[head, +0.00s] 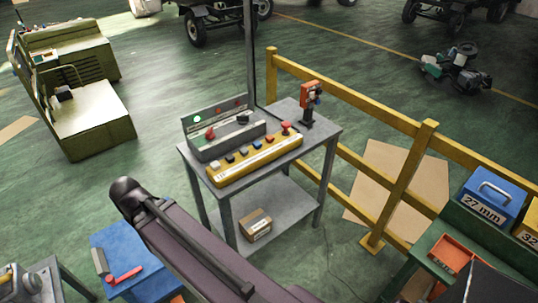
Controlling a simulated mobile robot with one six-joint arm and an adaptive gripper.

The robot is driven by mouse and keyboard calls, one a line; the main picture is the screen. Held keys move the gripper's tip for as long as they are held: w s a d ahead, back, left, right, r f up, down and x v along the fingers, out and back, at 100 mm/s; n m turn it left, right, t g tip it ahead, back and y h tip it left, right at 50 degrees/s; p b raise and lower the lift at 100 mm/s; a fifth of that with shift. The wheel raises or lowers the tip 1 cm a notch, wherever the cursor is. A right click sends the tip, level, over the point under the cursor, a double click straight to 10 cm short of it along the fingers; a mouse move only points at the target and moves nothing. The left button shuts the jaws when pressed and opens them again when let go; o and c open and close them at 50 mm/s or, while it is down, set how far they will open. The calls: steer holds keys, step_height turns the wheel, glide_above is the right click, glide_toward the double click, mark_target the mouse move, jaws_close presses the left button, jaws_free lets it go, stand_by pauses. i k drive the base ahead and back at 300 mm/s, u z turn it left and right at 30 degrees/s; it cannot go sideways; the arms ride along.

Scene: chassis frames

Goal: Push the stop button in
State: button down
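A grey table (219,193) stands near the middle of the head view. On it lies a long yellow control box (231,176) with a row of coloured buttons. A red mushroom-shaped button (286,127) sits at the box's right end. Behind the yellow box is a grey console (212,148) with a red knob or button (210,133), a black knob and small lights. Labels are too small to read, so I cannot tell which red control is the stop button or whether it is pressed. My gripper is not in view.
An orange-and-black device (309,98) stands at the table's right corner. A cardboard box (256,225) lies on the lower shelf. A yellow railing (393,121) runs behind and right. A dark post (250,55) rises behind the table. A blue bin (493,198) stands far right.

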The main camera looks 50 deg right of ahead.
mark_target(286, 126)
steer(key=z, duration=1.4)
steer(key=k, duration=0.95)
steer(key=i, duration=0.7)
